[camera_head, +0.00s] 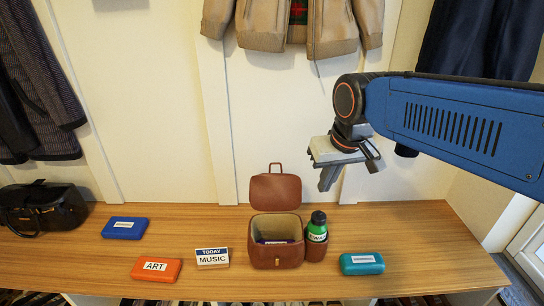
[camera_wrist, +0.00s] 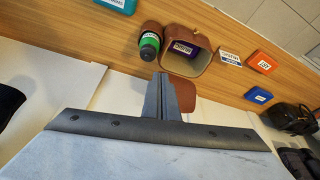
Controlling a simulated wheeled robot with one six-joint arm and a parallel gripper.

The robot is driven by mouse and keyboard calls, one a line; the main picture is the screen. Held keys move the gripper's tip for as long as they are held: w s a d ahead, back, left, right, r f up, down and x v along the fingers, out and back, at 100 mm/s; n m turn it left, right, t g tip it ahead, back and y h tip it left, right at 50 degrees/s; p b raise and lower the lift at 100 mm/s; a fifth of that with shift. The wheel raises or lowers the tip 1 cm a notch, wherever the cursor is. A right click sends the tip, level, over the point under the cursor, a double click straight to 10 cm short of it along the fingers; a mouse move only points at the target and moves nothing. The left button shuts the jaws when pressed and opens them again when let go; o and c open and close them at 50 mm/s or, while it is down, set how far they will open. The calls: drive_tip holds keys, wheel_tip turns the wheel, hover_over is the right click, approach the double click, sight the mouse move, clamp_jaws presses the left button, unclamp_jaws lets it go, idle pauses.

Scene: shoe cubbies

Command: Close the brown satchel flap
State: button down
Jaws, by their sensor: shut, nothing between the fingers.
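The brown satchel (camera_head: 276,257) stands on the wooden bench, its top open and a dark purple item (camera_head: 275,241) inside. Its flap (camera_head: 276,190) stands upright behind the opening, with a small handle on top. In the wrist view the satchel (camera_wrist: 184,62) shows beyond the fingers, and the flap (camera_wrist: 184,100) is partly hidden behind them. My gripper (camera_head: 326,184) is shut and empty, above and to the right of the flap. It also shows shut in the wrist view (camera_wrist: 164,80).
A green bottle (camera_head: 317,227) sits in a brown holder at the satchel's right side. A teal case (camera_head: 362,263) lies further right. A "MUSIC" card (camera_head: 212,257), an orange "ART" case (camera_head: 156,269), a blue case (camera_head: 124,228) and a black bag (camera_head: 42,208) are left. Jackets (camera_head: 295,25) hang above.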

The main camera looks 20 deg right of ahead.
drive_tip(key=w+a+r+g, duration=0.1)
drive_tip(key=w+a+r, duration=0.15)
drive_tip(key=w, duration=0.95)
drive_tip(key=w+a+r+g, duration=0.1)
drive_tip(key=w+a, duration=0.3)
drive_tip(key=w, duration=0.7)
wheel_tip(320, 180, down, 10)
drive_tip(key=w, duration=0.1)
drive_tip(key=shift+w+a+r+m, duration=0.2)
drive_tip(key=shift+w+m, duration=0.05)
drive_tip(key=shift+m, duration=0.05)
drive_tip(key=shift+s+r, duration=0.1)
